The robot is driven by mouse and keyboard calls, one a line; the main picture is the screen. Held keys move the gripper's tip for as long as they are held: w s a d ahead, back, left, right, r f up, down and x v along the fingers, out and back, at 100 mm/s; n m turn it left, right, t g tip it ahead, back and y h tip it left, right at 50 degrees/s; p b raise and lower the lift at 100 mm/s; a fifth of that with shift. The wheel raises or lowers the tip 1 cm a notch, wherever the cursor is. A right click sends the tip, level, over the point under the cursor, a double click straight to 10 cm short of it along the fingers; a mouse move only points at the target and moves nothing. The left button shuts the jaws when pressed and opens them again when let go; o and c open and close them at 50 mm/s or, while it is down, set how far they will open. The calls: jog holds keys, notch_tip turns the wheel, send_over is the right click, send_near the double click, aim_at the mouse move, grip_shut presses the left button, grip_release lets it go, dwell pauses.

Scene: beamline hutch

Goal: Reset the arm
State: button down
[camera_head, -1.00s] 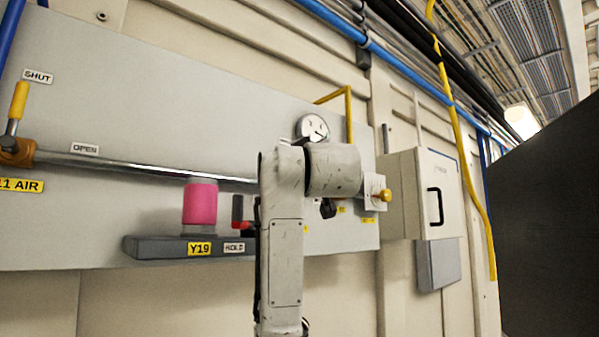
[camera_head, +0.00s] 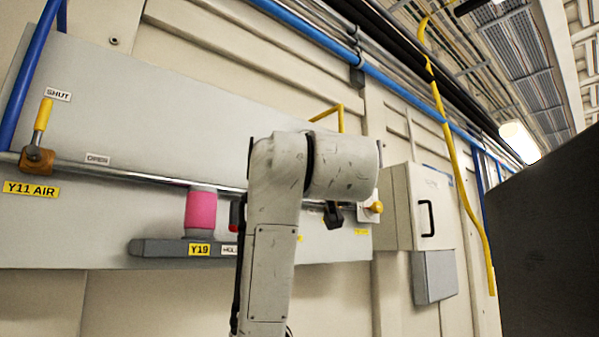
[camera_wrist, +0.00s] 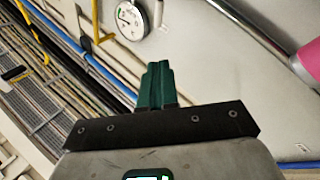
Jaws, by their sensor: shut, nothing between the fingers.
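My gripper (camera_wrist: 156,72) shows in the wrist view as two green fingers closed together beyond a dark plate, with nothing between them. Behind the fingertips lies the pale wall panel. My gripper cannot be made out in the head view, where my worn white arm stands raised in the middle, in front of the panel.
A round gauge (camera_wrist: 132,20) shows in the wrist view. A cabinet (camera_head: 432,207) and a dark surface (camera_head: 540,240) stand right.

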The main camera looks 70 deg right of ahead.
jog(key=shift+s+a+f, duration=0.1)
jog(key=shift+s+a, duration=0.15)
jog(key=shift+a, duration=0.3)
dwell(0.4)
